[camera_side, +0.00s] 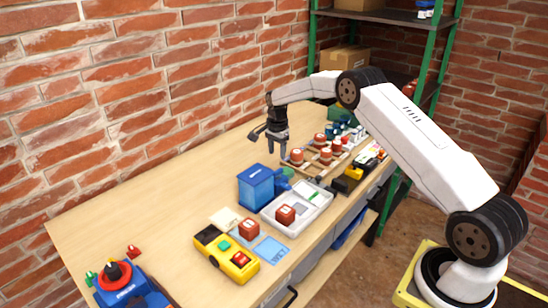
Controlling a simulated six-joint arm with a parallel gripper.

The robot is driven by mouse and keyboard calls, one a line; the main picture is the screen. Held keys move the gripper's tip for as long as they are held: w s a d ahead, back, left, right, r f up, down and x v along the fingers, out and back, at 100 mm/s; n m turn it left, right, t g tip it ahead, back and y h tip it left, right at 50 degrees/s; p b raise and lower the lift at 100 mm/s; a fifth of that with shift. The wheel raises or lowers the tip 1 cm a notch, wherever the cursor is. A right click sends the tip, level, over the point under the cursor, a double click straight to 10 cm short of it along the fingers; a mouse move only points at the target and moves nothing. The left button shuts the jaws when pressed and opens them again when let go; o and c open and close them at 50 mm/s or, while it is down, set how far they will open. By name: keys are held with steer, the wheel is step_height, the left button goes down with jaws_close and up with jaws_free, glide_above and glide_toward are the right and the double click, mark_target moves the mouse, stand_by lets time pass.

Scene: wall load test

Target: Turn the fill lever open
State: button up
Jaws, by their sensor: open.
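My gripper (277,147) is open and empty, fingers pointing down. It hangs over the back of the wooden table, behind and left of a wooden tray with red-and-white pieces. No part is clearly marked as the fill lever, so I cannot tell which it is. A blue box (257,186) stands in front of my gripper, with a smaller blue part (283,182) at its right side. At the front left, a blue device (125,288) has a red ring and a black knob.
A pale grey tray (318,205) holds a red block (285,215). A yellow control box (227,259) and a second red block (249,229) lie nearby. The brick wall (150,90) runs behind the table. The table's left part (150,215) is clear.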

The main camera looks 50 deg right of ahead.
mark_target(277, 171)
steer(key=shift+f, duration=3.8)
jaws_close()
